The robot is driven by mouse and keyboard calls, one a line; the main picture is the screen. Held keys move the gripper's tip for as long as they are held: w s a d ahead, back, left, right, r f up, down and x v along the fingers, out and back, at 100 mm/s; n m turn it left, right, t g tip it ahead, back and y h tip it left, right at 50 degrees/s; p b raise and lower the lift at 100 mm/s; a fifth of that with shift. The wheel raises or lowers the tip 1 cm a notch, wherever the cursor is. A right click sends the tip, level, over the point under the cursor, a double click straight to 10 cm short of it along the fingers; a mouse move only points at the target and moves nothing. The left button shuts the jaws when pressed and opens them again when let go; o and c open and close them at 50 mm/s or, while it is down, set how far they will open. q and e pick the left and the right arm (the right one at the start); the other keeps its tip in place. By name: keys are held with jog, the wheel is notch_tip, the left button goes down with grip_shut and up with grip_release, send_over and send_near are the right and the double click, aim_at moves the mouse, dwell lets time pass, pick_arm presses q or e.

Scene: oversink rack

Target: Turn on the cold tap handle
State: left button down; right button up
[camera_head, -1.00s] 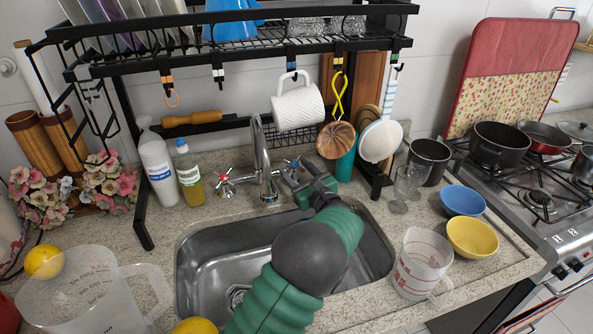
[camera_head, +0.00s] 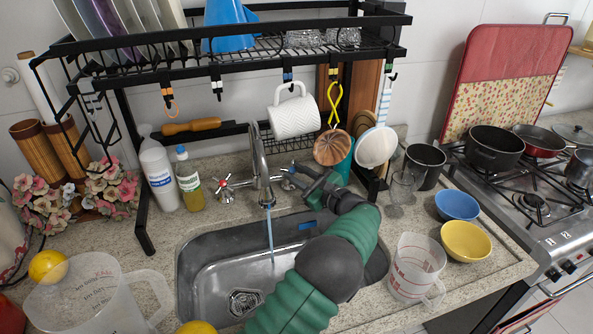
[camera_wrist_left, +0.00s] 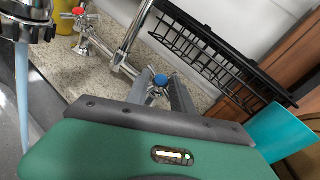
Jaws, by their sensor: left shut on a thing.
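The steel faucet (camera_head: 259,155) stands behind the sink (camera_head: 205,262), and a stream of water (camera_head: 270,236) runs from its spout into the basin. The red-capped hot handle (camera_head: 225,188) is on the left of the faucet. My left gripper (camera_head: 296,176) reaches over the sink's right side and is shut on the cold handle. In the left wrist view, its fingers lie on either side of the handle. My right gripper is not in view.
The black rack (camera_head: 240,67) stands over the sink, with a white mug (camera_head: 293,119) and a copper ladle (camera_head: 332,148) hanging near my gripper. A wine glass (camera_head: 402,190) and measuring jug (camera_head: 416,265) stand right of the sink. Bottles (camera_head: 158,172) stand left.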

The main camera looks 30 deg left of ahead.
pick_arm(q)
jog(key=shift+d+f+n+g+p, duration=0.1)
jog(key=shift+f+n+g+p, duration=0.2)
jog(key=shift+n+g, duration=0.5)
jog(key=shift+f+n, duration=0.15)
jog(key=shift+n, duration=0.15)
jog(key=c, duration=1.2)
grip_release()
jog(key=shift+s, duration=0.1)
jog(key=shift+c, duration=0.2)
jog(key=shift+o, duration=1.2)
jog(key=shift+w, duration=0.25)
jog(key=shift+s, duration=0.1)
